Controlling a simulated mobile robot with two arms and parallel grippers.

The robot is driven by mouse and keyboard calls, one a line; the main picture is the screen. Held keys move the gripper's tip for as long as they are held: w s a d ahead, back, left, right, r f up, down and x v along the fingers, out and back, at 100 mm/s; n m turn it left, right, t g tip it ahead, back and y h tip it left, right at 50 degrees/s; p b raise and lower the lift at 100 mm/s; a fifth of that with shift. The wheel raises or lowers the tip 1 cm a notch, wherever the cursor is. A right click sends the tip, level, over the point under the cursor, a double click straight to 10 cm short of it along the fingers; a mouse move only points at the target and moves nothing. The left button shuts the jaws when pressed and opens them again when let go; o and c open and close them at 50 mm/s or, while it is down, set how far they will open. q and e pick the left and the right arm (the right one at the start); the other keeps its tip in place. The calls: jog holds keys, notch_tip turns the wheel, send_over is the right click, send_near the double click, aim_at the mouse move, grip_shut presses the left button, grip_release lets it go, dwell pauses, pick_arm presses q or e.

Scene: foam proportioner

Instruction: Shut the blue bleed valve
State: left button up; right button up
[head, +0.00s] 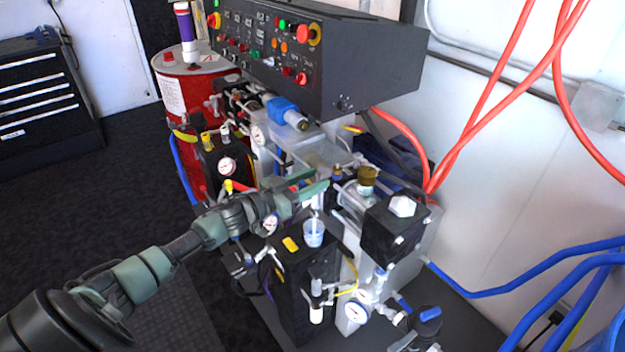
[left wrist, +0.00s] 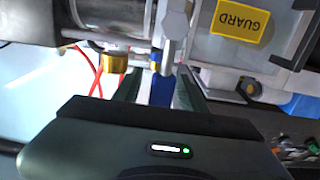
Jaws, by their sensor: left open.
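My left gripper (head: 314,184) reaches in from the left over the middle of the machine, its green fingers apart. In the left wrist view, my left gripper (left wrist: 160,88) is open, with one finger on each side of a narrow blue handle (left wrist: 162,90), which looks like the bleed valve's. The handle hangs below a silver fitting (left wrist: 173,27). I cannot tell whether either finger touches it. In the head view my gripper and nearby pipework hide the handle, so I cannot make it out there. My right gripper is not in view.
A brass fitting (left wrist: 115,61) is close beside the fingers, and a yellow GUARD label (left wrist: 240,20) is on the other side. The dark control panel (head: 330,65) overhangs the machine behind. A black box (head: 395,228) stands to the right. Red hoses (head: 470,130) hang at the right.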

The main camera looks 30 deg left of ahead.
pick_arm(q)
jog(key=shift+c, duration=0.3)
grip_shut()
dwell(1.1)
